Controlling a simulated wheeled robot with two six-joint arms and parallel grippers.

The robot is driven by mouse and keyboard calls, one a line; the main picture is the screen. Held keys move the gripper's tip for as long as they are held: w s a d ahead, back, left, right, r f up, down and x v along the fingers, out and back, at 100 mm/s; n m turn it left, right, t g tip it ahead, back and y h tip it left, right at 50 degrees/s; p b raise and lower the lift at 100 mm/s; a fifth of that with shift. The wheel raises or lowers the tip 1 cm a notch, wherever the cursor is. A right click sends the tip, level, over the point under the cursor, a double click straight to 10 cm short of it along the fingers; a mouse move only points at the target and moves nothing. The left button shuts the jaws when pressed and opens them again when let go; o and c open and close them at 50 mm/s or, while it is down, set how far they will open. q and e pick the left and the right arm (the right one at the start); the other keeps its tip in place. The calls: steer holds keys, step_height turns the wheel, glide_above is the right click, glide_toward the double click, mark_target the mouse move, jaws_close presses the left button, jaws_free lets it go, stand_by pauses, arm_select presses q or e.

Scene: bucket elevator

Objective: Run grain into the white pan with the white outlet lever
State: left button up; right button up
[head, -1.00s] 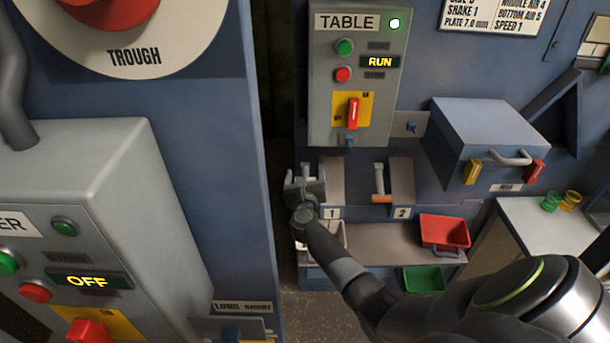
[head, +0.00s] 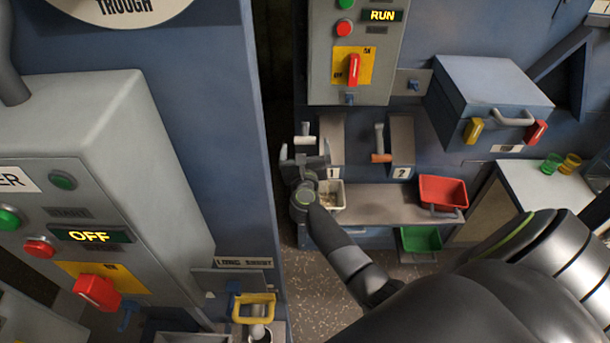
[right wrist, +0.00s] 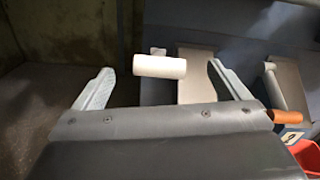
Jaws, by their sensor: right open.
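The white outlet lever (head: 305,139) is a white crossbar handle at outlet 1, left of the outlet's chute. In the right wrist view the lever (right wrist: 160,66) lies across the gap, just ahead of the fingertips. My right gripper (head: 305,158) is open, with one finger to each side of the lever; I see no contact. It also shows in the right wrist view (right wrist: 160,82). The white pan (head: 338,191) stands below outlet 1, with some brownish material inside. My forearm partly hides the pan. My left gripper is not in view.
The orange-handled lever (head: 380,142) is at outlet 2, right of outlet 1. A red pan (head: 442,190) is on the shelf, and a green pan (head: 420,239) is lower. A large blue cabinet wall (head: 215,130) stands close on the left of my right gripper.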

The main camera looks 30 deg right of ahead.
steer(key=b+v, duration=0.1)
steer(key=v, duration=0.9)
steer(key=shift+s, duration=0.3)
steer(key=shift+a+f, duration=0.1)
steer(key=shift+c, duration=0.4)
steer(key=shift+f+b, duration=0.15)
steer(key=shift+b, duration=0.3)
steer(key=shift+c, duration=1.2)
steer(key=f+b, duration=0.3)
steer(key=b, duration=0.2)
steer(key=f+m+t+h+b, duration=0.1)
steer(key=f+b, duration=0.1)
steer(key=b, duration=0.3)
steer(key=f+t+b, duration=0.1)
steer(key=f+b, duration=0.2)
steer(key=b, duration=0.2)
steer(key=shift+s+a+f+m+h, duration=0.15)
steer(key=shift+s+f+m+h, duration=0.15)
steer(key=shift+f+m, duration=0.1)
jaws_close()
steer(key=w+d+r+t+p, duration=0.1)
steer(key=w+d+r+p, duration=0.3)
steer(key=w, duration=0.6)
steer(key=shift+d+r+p, duration=0.35)
steer(key=shift+d+r, duration=0.6)
steer(key=shift+d, duration=0.1)
